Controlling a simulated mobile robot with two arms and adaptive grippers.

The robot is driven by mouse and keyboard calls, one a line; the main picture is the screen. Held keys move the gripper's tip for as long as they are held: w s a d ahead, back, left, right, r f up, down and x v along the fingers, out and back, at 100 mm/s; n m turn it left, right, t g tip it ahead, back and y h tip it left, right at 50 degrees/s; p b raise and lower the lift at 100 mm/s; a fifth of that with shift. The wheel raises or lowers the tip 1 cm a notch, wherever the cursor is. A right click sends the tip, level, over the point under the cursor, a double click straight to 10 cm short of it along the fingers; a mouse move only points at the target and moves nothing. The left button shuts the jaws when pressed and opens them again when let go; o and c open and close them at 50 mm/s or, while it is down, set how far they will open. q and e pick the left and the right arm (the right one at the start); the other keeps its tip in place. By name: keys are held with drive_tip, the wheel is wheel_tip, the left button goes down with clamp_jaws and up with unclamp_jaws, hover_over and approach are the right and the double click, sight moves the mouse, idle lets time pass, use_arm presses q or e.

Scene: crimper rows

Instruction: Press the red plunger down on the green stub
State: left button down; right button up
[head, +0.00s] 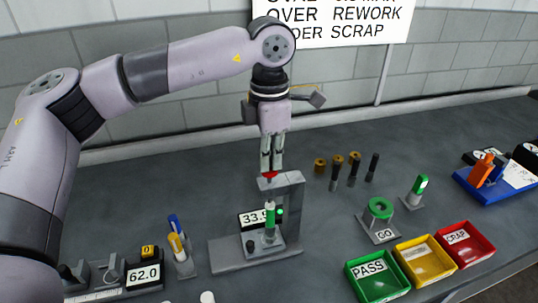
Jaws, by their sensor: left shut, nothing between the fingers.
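The red plunger (268,177) sits at the top of a grey press stand (292,205). The green stub (270,216) stands upright in the press, below the plunger. My left gripper (271,168) is shut and empty. It points straight down with its fingertips right over the plunger, at or very close to its top; I cannot tell if they touch. The fingertips partly cover the plunger. My right gripper is not in view.
A display reading 33 (252,219) is behind the stub. Green PASS (372,291), yellow and red (487,243) bins stand at the right, near a green ring gauge (379,208). Several dark pins (353,170) stand behind. A 62.0 display (143,274) is at the left.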

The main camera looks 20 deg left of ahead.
use_arm(q)
wheel_tip(320, 180, up, 8)
drive_tip(key=p, duration=0.4)
drive_tip(key=shift+r+p, duration=0.15)
drive_tip(key=shift+p, duration=0.15)
idle(0.5)
